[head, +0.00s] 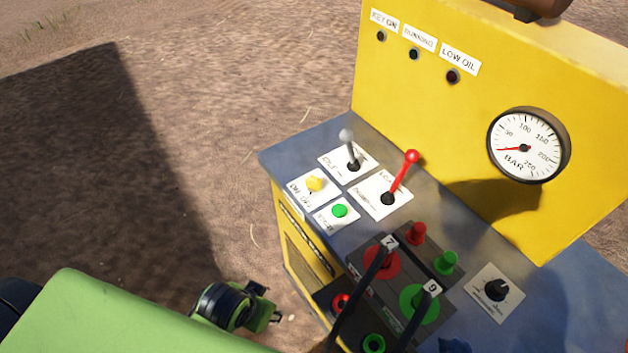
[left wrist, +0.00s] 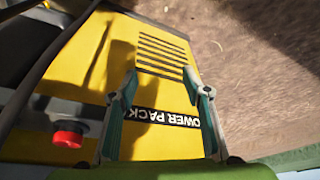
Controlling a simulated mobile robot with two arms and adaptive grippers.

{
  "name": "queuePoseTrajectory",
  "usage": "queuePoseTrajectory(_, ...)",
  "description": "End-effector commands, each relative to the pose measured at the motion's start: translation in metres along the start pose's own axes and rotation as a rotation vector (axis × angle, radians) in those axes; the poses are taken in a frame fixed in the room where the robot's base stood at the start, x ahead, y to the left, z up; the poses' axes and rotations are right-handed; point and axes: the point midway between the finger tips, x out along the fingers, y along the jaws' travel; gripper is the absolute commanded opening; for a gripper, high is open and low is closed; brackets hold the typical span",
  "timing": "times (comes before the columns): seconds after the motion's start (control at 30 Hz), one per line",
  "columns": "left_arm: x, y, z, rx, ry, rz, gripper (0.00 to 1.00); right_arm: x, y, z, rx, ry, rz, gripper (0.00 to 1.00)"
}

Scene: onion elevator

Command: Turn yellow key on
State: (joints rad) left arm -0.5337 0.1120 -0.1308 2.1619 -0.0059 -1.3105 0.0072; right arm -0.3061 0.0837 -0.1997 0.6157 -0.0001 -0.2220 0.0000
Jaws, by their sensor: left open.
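The yellow key (head: 315,184) sits on a white ON/OFF plate (head: 303,197) at the near left corner of the grey console top. The exact turn of the key is too small to tell. The KEY ON lamp (head: 381,36) looks dark. My left gripper (head: 268,309) is below the console top, left of the yellow cabinet and apart from the key. In the left wrist view its two fingers (left wrist: 160,82) are spread and empty, facing the cabinet's POWER PACK front (left wrist: 155,113). The key is not seen in that view. My right gripper is not in view.
A green button (head: 339,211), a grey lever (head: 349,150) and a red lever (head: 402,175) stand close around the key. Black hoses (head: 360,297) rise at the console's front. A pressure gauge (head: 527,146) is on the yellow back panel. Bare ground lies left.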

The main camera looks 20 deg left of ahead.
Motion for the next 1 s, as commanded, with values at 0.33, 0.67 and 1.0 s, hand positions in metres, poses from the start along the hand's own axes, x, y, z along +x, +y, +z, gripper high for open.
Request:
queuePoseTrajectory(0.33,-0.045,-0.023,-0.085,-0.067,0.355,-0.06,0.44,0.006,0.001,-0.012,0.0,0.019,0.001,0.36)
queuePoseTrajectory(0.67,-0.049,-0.035,-0.155,-0.092,0.752,-0.082,0.44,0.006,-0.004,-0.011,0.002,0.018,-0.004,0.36)
queuePoseTrajectory(1.0,-0.08,-0.024,-0.192,-0.057,1.169,-0.026,0.44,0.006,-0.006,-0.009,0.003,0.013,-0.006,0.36)
